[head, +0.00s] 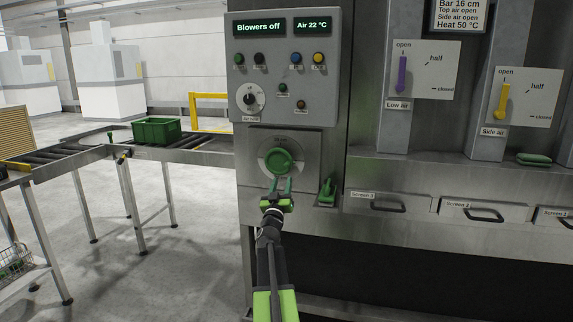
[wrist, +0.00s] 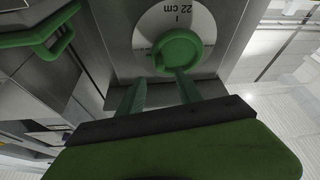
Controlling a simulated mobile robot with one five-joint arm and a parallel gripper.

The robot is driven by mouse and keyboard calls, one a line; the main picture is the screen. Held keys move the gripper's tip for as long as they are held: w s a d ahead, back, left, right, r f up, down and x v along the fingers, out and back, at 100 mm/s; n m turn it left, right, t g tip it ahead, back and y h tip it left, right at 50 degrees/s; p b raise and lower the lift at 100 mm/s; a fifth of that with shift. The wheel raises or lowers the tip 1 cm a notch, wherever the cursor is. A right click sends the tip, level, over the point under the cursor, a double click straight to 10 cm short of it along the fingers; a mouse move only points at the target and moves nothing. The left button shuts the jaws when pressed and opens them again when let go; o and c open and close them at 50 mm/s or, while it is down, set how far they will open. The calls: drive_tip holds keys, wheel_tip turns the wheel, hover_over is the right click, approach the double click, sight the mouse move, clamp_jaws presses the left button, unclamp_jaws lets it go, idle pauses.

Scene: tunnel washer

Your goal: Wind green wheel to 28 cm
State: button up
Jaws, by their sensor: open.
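The green wheel (head: 279,162) is a round knob on a pale dial on the grey machine panel. In the wrist view the wheel (wrist: 178,52) sits in front of a dial plate (wrist: 152,24) that reads 22 cm. My gripper (head: 281,184) is just below the wheel in the head view. Its two green fingers are apart with nothing between them. In the wrist view my gripper (wrist: 160,84) has one fingertip at the wheel's lower edge; I cannot tell if it touches. The other finger stands to the left, clear of the wheel.
A green lever (head: 327,191) juts out right of the wheel. A control box (head: 283,65) with "Blowers off" and "Air 22 °C" displays hangs above. A sign (head: 459,14) reads "Bar 16 cm". Screen drawers (head: 388,205) lie right. A green crate (head: 157,130) stands on the left conveyor.

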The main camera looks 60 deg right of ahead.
sight(285, 167)
drive_tip(key=p+x, duration=0.2)
drive_tip(key=x, duration=0.7)
drive_tip(key=shift+p, duration=0.3)
drive_tip(key=c, duration=0.9)
drive_tip(key=shift+w, duration=0.15)
